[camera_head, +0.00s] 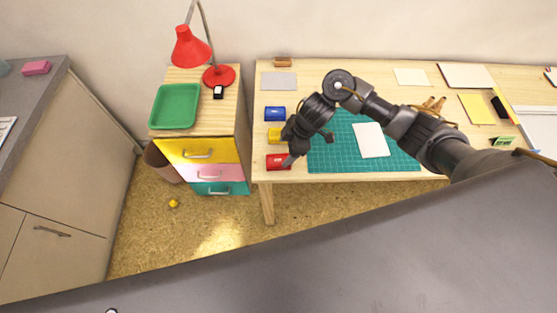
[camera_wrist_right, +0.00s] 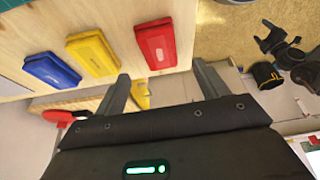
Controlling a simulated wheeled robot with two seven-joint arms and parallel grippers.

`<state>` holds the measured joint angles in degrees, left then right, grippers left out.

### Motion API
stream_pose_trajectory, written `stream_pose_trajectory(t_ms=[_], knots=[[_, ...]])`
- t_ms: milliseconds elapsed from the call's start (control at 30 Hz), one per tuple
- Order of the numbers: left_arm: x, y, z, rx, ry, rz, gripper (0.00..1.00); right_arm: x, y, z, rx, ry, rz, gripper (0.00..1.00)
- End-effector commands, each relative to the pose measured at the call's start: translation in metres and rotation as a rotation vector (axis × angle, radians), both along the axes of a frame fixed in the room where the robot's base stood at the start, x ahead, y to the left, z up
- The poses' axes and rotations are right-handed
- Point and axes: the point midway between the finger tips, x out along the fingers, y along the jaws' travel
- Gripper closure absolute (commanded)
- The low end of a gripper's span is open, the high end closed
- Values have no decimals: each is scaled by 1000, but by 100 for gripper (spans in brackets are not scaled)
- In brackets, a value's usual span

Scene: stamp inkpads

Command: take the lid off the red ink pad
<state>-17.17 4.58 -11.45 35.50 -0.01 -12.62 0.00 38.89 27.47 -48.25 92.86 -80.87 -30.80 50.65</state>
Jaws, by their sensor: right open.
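The red ink pad (camera_head: 277,162) lies near the front left corner of the wooden table, with its red lid on. In the right wrist view the red ink pad (camera_wrist_right: 156,42) lies just ahead of my right gripper (camera_wrist_right: 160,85), roughly between its two fingers. My right gripper (camera_head: 288,160) is open and empty, and the head view shows it right at the red pad, hiding part of it. I cannot tell whether they touch.
A yellow pad (camera_head: 274,135) and a blue pad (camera_head: 275,113) lie in a row behind the red one. A green cutting mat (camera_head: 405,163) bears a white sheet (camera_head: 371,140). A drawer cabinet with a green tray (camera_head: 175,106) stands left of the table, across a gap.

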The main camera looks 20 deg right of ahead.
Motion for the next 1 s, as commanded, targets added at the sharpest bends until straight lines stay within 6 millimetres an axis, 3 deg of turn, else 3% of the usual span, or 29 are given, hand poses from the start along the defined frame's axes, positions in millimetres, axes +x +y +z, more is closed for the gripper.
stream_pose_trajectory(t_ms=[233,533,833,1000], knots=[[0,0,1,0,0,0,27,0,3,-8,0,2,-1,27],[0,0,3,0,0,0,27,2,16,-47,1,0,-1,27],[0,0,3,0,0,0,27,3,18,-52,1,-2,0,27],[0,0,3,-1,0,0,27,3,18,-52,1,-2,0,48]])
